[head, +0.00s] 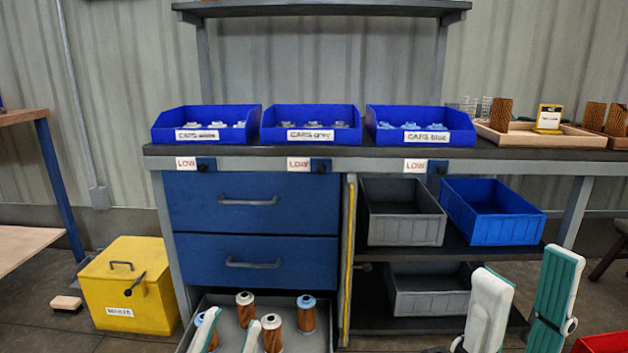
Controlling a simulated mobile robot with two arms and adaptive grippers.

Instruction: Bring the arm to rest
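My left gripper (232,318) is at the bottom of the head view, over the open bottom drawer (325,340). Its two fingers are apart with nothing visible between them. My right gripper (529,264) is at the lower right, in front of the shelves, with its fingers wide apart and empty. Several brown filter cartridges stand in the drawer: one with a pale cap (245,312), another with a pale cap (272,336), and one with a blue cap (306,316). Another is partly hidden behind the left gripper's left finger.
Three blue cap bins (318,138) stand on the bench (375,153). A wooden tray (560,138) is at the right. Grey bins (405,230) and a blue bin (494,225) sit on shelves below. A yellow box (125,290) stands on the floor at left, beside a small block (66,303).

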